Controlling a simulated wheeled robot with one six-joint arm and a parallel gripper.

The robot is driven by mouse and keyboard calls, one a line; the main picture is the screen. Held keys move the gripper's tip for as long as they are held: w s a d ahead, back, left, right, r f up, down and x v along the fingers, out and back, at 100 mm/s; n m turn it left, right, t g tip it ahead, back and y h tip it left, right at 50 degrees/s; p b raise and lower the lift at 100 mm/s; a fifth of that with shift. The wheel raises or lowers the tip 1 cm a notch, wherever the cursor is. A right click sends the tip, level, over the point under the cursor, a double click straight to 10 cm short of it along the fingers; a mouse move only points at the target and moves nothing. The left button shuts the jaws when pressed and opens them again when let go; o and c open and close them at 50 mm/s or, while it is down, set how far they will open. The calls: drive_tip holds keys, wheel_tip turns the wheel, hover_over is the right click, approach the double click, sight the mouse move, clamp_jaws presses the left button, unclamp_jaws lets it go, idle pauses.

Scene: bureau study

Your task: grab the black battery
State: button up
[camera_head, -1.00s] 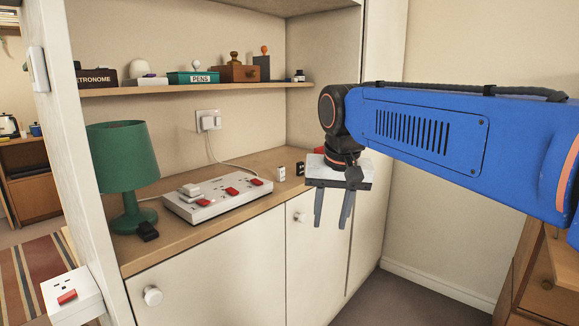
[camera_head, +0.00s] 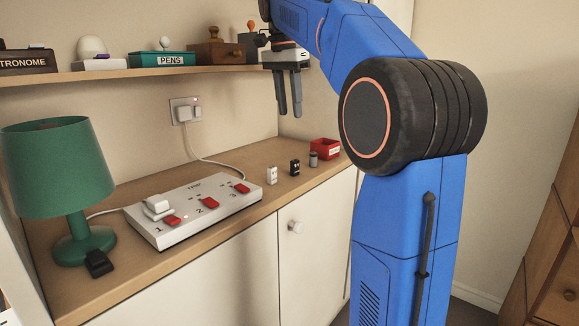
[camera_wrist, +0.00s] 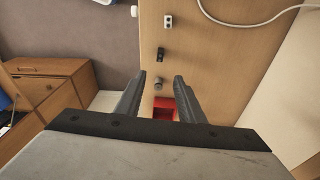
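A small black block, likely the black battery (camera_head: 294,167), stands upright on the wooden counter, between a white block of similar shape (camera_head: 271,174) and a grey cylinder (camera_head: 313,159). The black battery also shows in the wrist view (camera_wrist: 162,53), beyond my fingertips. My gripper (camera_head: 290,113) points down above the counter, higher than the battery and apart from it. Its fingers are spread with nothing between them, as the wrist view also shows (camera_wrist: 160,79). Another small black object (camera_head: 98,263) lies at the lamp's base; I cannot tell what it is.
A red box (camera_head: 325,148) sits at the counter's right end. A white power strip (camera_head: 195,212) with red switches and a green lamp (camera_head: 58,180) stand to the left. A white cable (camera_head: 203,153) runs to the wall socket. A shelf (camera_head: 150,72) with several objects is above.

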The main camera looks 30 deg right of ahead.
hover_over(295, 160)
drive_tip(key=f, duration=1.1)
drive_tip(key=shift+s+a+f, duration=0.15)
drive_tip(key=shift+a+f, duration=0.15)
drive_tip(key=shift+f, duration=0.05)
drive_tip(key=shift+d+f, duration=0.15)
drive_tip(key=shift+f, duration=1.2)
drive_tip(key=shift+d+f, duration=0.1)
drive_tip(key=shift+f, duration=1.25)
clamp_jaws()
